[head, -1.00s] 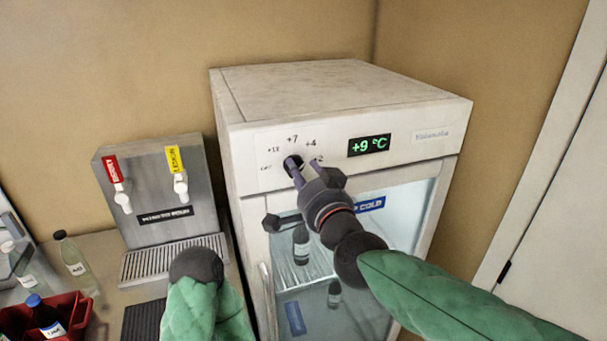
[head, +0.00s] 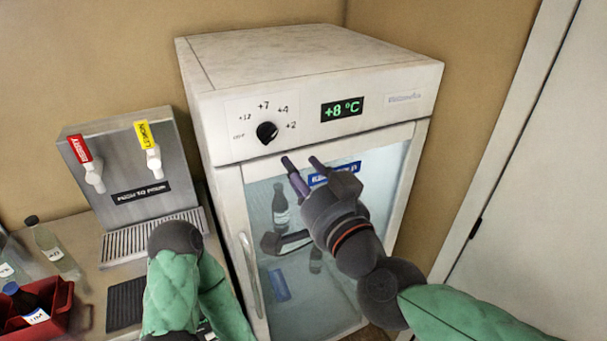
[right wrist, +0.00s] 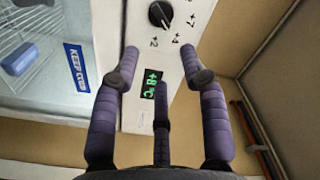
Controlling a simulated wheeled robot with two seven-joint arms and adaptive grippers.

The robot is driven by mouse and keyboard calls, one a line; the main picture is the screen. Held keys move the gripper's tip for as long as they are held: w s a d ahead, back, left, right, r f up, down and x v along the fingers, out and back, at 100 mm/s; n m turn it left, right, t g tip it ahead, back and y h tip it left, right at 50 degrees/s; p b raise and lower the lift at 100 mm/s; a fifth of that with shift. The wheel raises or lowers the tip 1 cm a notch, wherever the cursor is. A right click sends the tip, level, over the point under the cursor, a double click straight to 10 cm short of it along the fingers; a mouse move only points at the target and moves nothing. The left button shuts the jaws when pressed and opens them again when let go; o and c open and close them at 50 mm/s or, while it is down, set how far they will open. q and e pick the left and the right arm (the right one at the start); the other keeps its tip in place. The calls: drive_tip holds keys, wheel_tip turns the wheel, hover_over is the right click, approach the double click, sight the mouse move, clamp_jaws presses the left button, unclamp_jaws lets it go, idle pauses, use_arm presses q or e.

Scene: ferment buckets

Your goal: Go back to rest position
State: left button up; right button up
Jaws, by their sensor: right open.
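My right gripper (head: 301,161) is open and empty in front of the fridge's upper front, just below and right of the black temperature dial (head: 267,132). It is apart from the dial. The white fridge (head: 310,60) has a green display (head: 342,109) reading +8 °C. In the right wrist view the spread purple fingers (right wrist: 160,65) show in front of the panel, with the dial (right wrist: 160,14) beyond their tips and the display (right wrist: 153,84) between them. My left arm shows at lower left in the head view, but its gripper is not in view.
The closed glass fridge door (head: 300,215) has a handle (head: 250,275) on its left. Left of the fridge stand a two-tap dispenser (head: 130,165), a clear bottle (head: 52,247) and a red crate (head: 55,308) with a dark bottle. A white door (head: 530,200) is at right.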

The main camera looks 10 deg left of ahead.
drive_tip(key=shift+s, duration=0.1)
drive_tip(key=w+d+f+g+h, duration=0.15)
drive_tip(key=w+f, duration=0.25)
drive_tip(key=f, duration=0.6)
drive_tip(key=w+d+f+g+h, duration=0.15)
drive_tip(key=w+f, duration=0.25)
drive_tip(key=f, duration=0.6)
drive_tip(key=d+f+g+h, duration=0.1)
drive_tip(key=d+f+g, duration=0.15)
drive_tip(key=f, duration=0.75)
drive_tip(key=d+f+g+h, duration=0.15)
drive_tip(key=d+f, duration=0.25)
drive_tip(key=f, duration=0.6)
drive_tip(key=s+d+f+g+h, duration=0.1)
drive_tip(key=s+d+f+g, duration=0.2)
drive_tip(key=f, duration=0.6)
drive_tip(key=s+d+f+g, duration=0.1)
drive_tip(key=s+d+f, duration=0.3)
drive_tip(key=f, duration=0.5)
drive_tip(key=s+f+g+b, duration=0.1)
drive_tip(key=s+f+g, duration=0.2)
drive_tip(key=s+f, duration=0.7)
drive_tip(key=s, duration=0.4)
drive_tip(key=shift+s+d+f+g, duration=0.15)
drive_tip(key=shift+d+g, duration=0.15)
